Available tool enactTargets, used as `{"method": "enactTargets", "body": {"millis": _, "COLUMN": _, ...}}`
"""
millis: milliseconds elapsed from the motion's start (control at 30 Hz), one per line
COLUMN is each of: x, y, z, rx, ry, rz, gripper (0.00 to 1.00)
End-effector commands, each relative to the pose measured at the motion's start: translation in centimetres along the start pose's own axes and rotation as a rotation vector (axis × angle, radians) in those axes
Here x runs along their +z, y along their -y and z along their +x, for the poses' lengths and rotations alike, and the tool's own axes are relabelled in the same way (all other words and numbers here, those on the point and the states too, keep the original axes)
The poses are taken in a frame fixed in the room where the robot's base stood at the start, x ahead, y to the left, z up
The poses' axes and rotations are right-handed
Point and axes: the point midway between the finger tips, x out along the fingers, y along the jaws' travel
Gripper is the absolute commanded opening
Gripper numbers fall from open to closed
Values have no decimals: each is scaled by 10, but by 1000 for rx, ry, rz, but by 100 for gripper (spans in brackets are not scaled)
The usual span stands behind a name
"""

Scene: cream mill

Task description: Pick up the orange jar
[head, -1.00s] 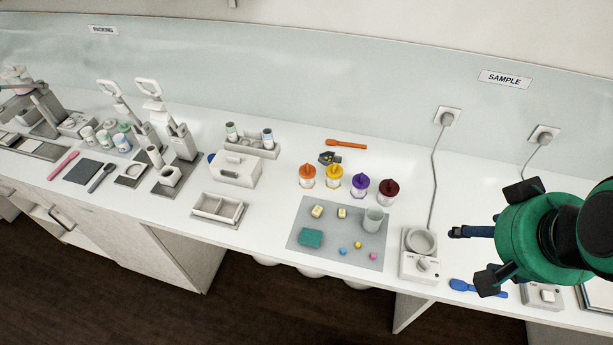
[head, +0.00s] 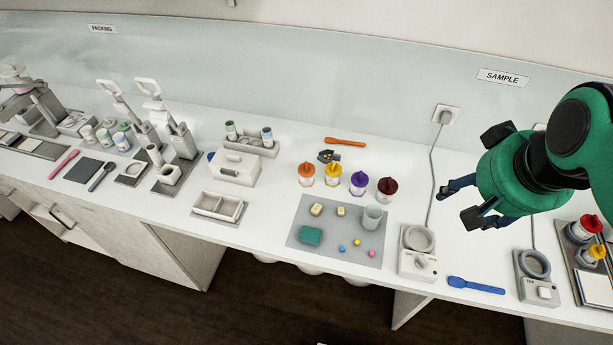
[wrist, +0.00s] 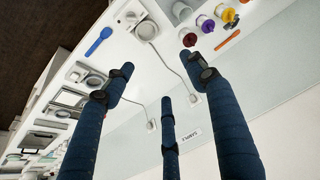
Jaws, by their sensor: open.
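The orange jar (head: 306,175), white with an orange lid, stands upright on the counter, leftmost in a row with a yellow jar (head: 333,175), a purple jar (head: 358,184) and a dark red jar (head: 386,190). My gripper (head: 458,202) is open and empty, above the counter to the right of the row and well apart from it. In the wrist view, the dark blue fingers (wrist: 155,85) are spread with nothing between them. The purple jar (wrist: 205,23) and yellow jar (wrist: 226,14) show at the top there; I cannot make out the orange jar for certain.
A grey mat (head: 300,235) with small blocks, balls and a grey cup (head: 372,218) lies in front of the jars. An orange tool (head: 345,141) lies behind them. A small scale (head: 417,252) and a blue spoon (head: 475,285) are nearer my gripper.

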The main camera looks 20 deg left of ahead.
Motion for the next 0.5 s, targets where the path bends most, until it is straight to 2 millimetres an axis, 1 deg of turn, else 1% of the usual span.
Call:
{"method": "enactTargets", "body": {"millis": 33, "x": -13, "y": 6, "z": 3, "rx": -6, "ry": 17, "rz": -9, "gripper": 56}}
{"method": "enactTargets", "body": {"millis": 100, "x": -29, "y": 14, "z": 8, "rx": -13, "ry": 33, "rz": -20, "gripper": 56}}
{"method": "enactTargets", "body": {"millis": 267, "x": -65, "y": 35, "z": 23, "rx": -27, "ry": 71, "rz": -44, "gripper": 56}}
{"method": "enactTargets", "body": {"millis": 500, "x": -112, "y": 72, "z": 54, "rx": -43, "ry": 129, "rz": -81, "gripper": 56}}
